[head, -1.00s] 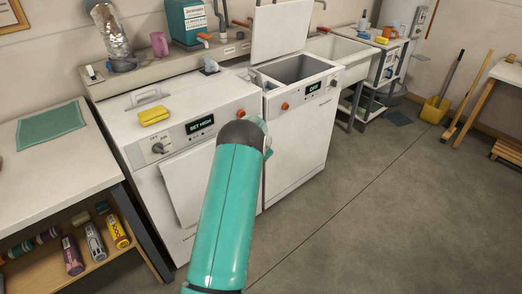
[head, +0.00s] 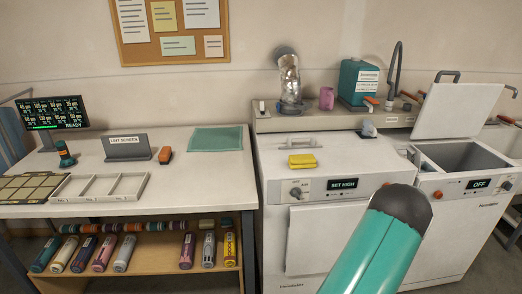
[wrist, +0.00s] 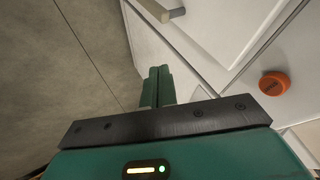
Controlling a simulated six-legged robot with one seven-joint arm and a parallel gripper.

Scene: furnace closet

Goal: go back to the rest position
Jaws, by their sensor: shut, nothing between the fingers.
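My gripper (wrist: 158,86) shows in the wrist view with its two green fingers together and nothing between them. It hangs over the floor beside a white machine front. An orange knob (wrist: 274,83) and a grey handle (wrist: 171,13) on that front show near it, apart from the fingers. In the head view my teal arm link rises in front of the two white machines, and the gripper itself is hidden there.
The left machine (head: 300,223) reads SET HIGH, with a yellow sponge (head: 302,161) on top. The right machine (head: 456,236) reads OFF and its lid (head: 458,108) is up. A workbench (head: 90,160) with trays and a screen stands left. Bare floor (wrist: 75,60) lies beside the gripper.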

